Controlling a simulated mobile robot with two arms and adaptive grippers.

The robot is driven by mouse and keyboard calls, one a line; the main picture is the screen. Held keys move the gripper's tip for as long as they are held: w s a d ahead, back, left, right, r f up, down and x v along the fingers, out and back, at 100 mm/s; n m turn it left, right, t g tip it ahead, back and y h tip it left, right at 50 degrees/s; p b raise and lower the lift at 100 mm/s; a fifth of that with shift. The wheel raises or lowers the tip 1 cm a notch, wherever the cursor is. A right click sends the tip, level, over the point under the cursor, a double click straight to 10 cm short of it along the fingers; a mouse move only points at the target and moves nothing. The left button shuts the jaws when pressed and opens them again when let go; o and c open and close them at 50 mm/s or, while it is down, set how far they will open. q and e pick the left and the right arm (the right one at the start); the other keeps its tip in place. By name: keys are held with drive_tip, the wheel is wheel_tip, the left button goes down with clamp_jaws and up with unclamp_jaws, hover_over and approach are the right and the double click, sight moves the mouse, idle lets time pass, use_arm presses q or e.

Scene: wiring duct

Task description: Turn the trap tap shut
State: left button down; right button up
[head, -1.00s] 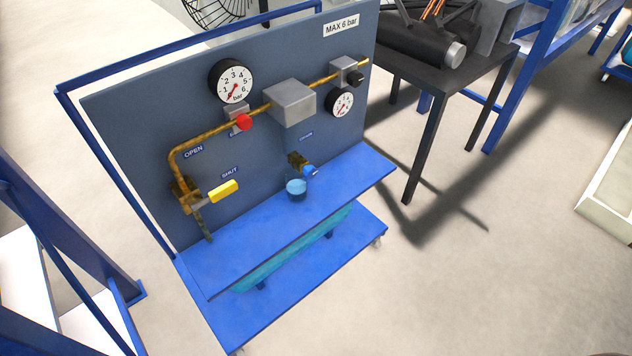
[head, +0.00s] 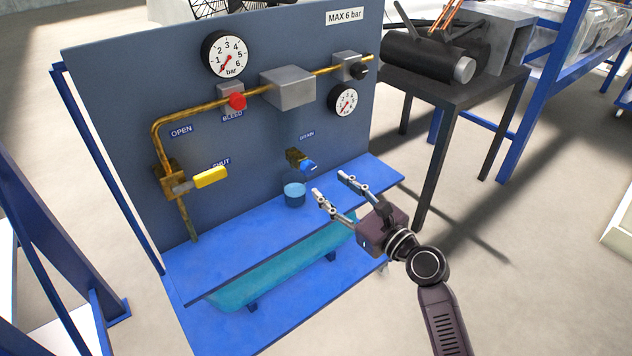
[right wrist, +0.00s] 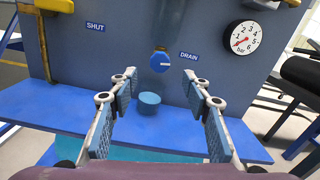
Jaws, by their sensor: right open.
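The tap by the DRAIN label has a brass body (head: 294,157) and a round blue knob (head: 308,167). It sticks out from the grey-blue panel, above a small blue cup (head: 294,196). In the right wrist view the knob (right wrist: 160,63) faces me, with a white mark lying roughly level across it. My right gripper (head: 330,184) is open and empty, in front of the tap and a little right of it in the head view, apart from it. In the wrist view the fingers stand either side of the knob and cup, short of them. My left gripper is not in view.
A yellow lever (head: 210,177) sits at the panel's left by the SHUT label. A red knob (head: 237,101), a large gauge (head: 228,55) and a small gauge (head: 345,102) are higher up. A blue shelf (head: 235,242) runs below. A dark table (head: 455,90) stands at right.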

sight(311, 170)
drive_tip(key=b+x, duration=0.1)
drive_tip(key=x, duration=0.6)
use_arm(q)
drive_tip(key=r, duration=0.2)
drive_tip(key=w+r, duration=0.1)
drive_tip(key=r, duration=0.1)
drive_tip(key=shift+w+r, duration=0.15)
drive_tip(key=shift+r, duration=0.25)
use_arm(e)
drive_tip(key=shift+w+a, duration=0.25)
drive_tip(key=shift+w, duration=0.05)
drive_tip(key=shift+c, duration=0.3)
drive_tip(key=c, duration=1.1)
